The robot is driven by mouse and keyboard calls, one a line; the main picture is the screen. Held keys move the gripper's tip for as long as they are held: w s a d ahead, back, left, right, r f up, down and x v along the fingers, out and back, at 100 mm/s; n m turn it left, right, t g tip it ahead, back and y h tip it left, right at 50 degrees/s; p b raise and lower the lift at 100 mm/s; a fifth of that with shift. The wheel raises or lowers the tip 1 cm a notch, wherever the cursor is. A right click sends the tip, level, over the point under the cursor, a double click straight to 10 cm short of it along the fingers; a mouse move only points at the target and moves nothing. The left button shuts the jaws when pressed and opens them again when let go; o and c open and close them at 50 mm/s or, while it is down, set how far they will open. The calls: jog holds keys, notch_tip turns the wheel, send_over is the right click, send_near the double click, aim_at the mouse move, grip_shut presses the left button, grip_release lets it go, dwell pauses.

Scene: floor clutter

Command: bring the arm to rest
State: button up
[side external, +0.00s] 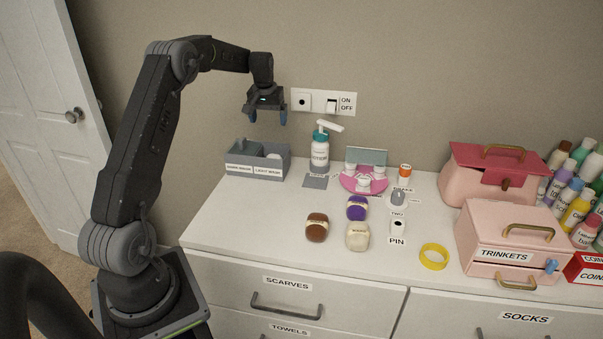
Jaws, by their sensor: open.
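My gripper (268,117) hangs in the air at the upper middle of the side external view. Its two blue-grey fingers point down and stand apart, with nothing between them. It is above the back left part of the white dresser top (275,225), in front of the wall. My arm reaches up from the lower left, then bends over to the right.
Below my gripper stand a grey divided box (243,170) and a pump bottle (320,153). A switch plate (323,102) is on the wall. The dresser's front left top is clear.

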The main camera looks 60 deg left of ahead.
jog(key=s+d+r+m+t, duration=0.1)
jog(key=s+d+r+m, duration=0.1)
jog(key=d+r, duration=0.5)
jog(key=s+d+r+m+t, duration=0.1)
jog(key=s+d+r, duration=0.15)
jog(key=d, duration=0.75)
jog(key=s+d+r+m, duration=0.2)
jog(key=s+d+r, duration=0.15)
jog(key=d, duration=0.55)
jog(key=s+d+f+m+t+h, duration=0.1)
jog(key=s+d+m, duration=0.3)
jog(key=s+d, duration=1)
jog(key=s+f+t, duration=0.1)
jog(key=s, duration=0.2)
jog(key=shift+f, duration=0.3)
